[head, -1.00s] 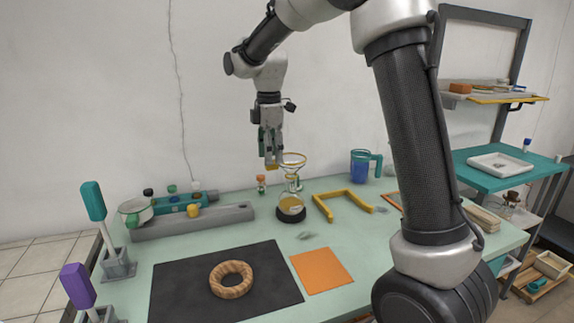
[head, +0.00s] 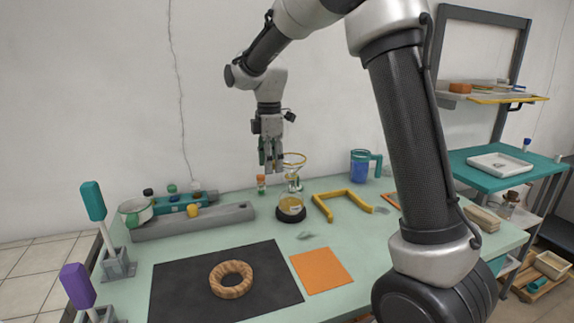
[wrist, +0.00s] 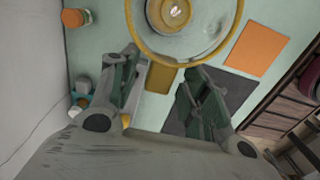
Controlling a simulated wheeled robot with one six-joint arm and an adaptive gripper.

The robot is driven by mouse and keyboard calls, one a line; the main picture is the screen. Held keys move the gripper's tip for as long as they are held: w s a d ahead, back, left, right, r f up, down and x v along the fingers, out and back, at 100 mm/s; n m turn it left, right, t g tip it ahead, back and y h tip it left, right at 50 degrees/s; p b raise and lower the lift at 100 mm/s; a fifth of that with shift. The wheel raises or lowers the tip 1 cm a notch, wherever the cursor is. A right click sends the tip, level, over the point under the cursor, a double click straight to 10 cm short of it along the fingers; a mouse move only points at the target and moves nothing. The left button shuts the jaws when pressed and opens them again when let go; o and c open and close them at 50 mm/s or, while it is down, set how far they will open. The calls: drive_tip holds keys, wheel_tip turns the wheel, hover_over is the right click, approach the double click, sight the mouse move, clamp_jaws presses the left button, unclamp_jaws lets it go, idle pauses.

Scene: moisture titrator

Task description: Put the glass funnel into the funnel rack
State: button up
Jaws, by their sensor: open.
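The glass funnel (head: 293,160), clear with a yellow rim, stands upright in the neck of a flask (head: 291,207) with yellow liquid and a dark base. In the wrist view its round rim (wrist: 143,40) fills the top centre, just beyond my fingers. My gripper (head: 271,168) points down, open and empty, just left of the funnel in the head view; its spread fingers also show in the wrist view (wrist: 165,88). I cannot tell whether a finger touches the rim. I cannot identify the funnel rack for certain.
A yellow angled frame (head: 343,204) lies right of the flask, with a blue mug (head: 360,166) behind. A small orange-capped bottle (head: 261,185) stands close left. A grey rack (head: 193,221) lies farther left. A wooden ring (head: 231,280) rests on the black mat (head: 180,290).

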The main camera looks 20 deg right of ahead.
drive_tip(key=shift+c, duration=0.4)
clamp_jaws()
drive_tip(key=shift+r, duration=0.45)
drive_tip(key=shift+r, duration=2.55)
